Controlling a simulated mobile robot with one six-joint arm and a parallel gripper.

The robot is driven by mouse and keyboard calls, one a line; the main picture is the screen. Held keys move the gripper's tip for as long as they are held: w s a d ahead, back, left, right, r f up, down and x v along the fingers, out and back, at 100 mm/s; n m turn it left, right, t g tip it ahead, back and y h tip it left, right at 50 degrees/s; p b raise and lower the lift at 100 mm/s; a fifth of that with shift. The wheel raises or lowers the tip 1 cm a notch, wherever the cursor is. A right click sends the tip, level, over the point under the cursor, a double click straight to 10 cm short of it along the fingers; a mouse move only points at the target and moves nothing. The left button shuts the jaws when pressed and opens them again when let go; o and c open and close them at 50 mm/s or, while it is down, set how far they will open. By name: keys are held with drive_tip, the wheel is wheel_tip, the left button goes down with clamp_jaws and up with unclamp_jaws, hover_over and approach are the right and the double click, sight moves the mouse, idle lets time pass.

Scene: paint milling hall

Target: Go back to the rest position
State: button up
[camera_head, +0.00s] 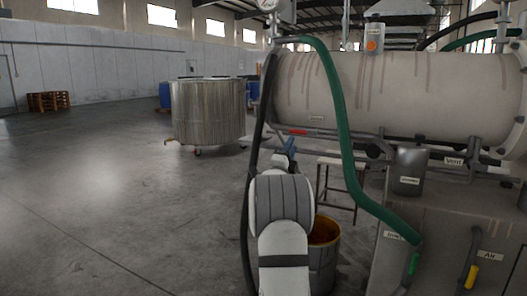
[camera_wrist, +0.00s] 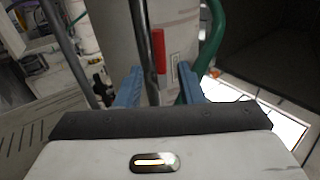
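My gripper (camera_wrist: 158,76) shows in the wrist view as two blue fingers spread apart, with open space between them. A dark hose or pipe and a red strip (camera_wrist: 160,50) show in the gap, seemingly beyond the fingers; I cannot tell how near they are. In the head view my white and grey arm rises from the bottom centre, and the blue gripper (camera_head: 290,146) is small and partly hidden behind it. It is in front of the lower left part of the large stained mill drum (camera_head: 430,92). I see nothing held.
A green hose (camera_head: 345,130) and a black hose (camera_head: 257,125) hang close around my arm. An open drum with orange-brown contents (camera_head: 325,262) stands beside it, near a small table (camera_head: 338,160). A steel vat (camera_head: 207,112) stands further left.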

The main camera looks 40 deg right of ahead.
drive_tip(key=w+a+r+n+t+y+p, duration=0.5)
drive_tip(key=a+r+n+y+p, duration=0.35)
drive_tip(key=a, duration=0.35)
drive_tip(key=s+a+r+n+g+y+p, duration=0.15)
drive_tip(key=a+n+y+p, duration=0.35)
drive_tip(key=a, duration=0.5)
drive_tip(key=s+a+r+n+g+y+p, duration=0.15)
drive_tip(key=a+n+y+p, duration=0.3)
drive_tip(key=a, duration=0.55)
drive_tip(key=s+a+n+g+y+p, duration=0.3)
drive_tip(key=s+a+n+p, duration=0.5)
drive_tip(key=s+a, duration=0.4)
drive_tip(key=s+a+n+g+p, duration=0.2)
drive_tip(key=s+a+g+p, duration=0.1)
drive_tip(key=s, duration=0.7)
drive_tip(key=s+a+n+g+y+p, duration=0.1)
drive_tip(key=s+a+n+g+p, duration=0.2)
drive_tip(key=s, duration=0.7)
drive_tip(key=shift+s+r+g+p, duration=0.25)
drive_tip(key=shift+g+p, duration=0.15)
drive_tip(key=shift+p, duration=0.55)
